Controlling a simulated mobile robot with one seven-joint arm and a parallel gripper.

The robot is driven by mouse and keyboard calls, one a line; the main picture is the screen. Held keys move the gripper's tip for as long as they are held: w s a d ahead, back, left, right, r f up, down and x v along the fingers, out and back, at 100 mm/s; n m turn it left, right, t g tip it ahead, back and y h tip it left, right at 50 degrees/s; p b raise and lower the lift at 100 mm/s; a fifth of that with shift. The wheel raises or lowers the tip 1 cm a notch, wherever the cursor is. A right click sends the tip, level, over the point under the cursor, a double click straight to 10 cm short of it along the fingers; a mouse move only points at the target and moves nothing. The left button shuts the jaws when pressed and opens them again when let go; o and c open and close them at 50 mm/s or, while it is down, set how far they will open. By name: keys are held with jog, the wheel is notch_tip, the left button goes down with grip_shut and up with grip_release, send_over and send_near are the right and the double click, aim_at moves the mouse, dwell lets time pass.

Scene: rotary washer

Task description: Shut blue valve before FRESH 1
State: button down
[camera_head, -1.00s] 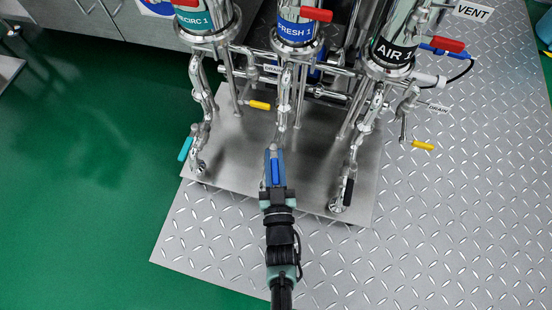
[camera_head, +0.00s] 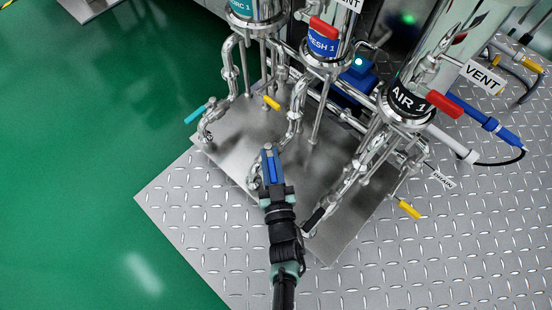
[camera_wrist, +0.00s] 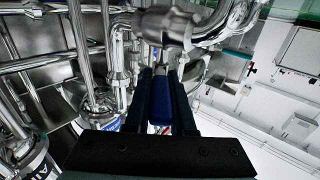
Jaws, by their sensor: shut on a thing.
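The FRESH 1 column (camera_head: 323,46) has a blue label and a red handle at the top of the head view. A bent steel pipe (camera_head: 296,105) runs down from it to the base plate. My gripper (camera_head: 270,161) is at the lower end of this pipe, shut on the blue valve handle (camera_head: 276,166). In the wrist view the blue handle (camera_wrist: 160,112) lies between my two dark fingers, with a steel valve body (camera_wrist: 165,25) just beyond. My gripper hides part of the handle and pipe foot.
RECIRC 1 pipe with a teal handle (camera_head: 199,112) stands left. AIR 1 column (camera_head: 410,100) and its pipe with a black handle (camera_head: 313,220) stand close on the right. Yellow handles (camera_head: 271,103) are nearby. Open green floor (camera_head: 80,130) lies left.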

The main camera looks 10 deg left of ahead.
aim_at(270, 159)
jog(key=shift+f, duration=0.1)
dwell(0.4)
jog(key=c, duration=0.8)
grip_release()
jog(key=shift+o, duration=0.2)
notch_tip(270, 159, up, 10)
jog(key=p, duration=0.7)
jog(key=shift+p, duration=0.3)
jog(key=shift+c, duration=0.3)
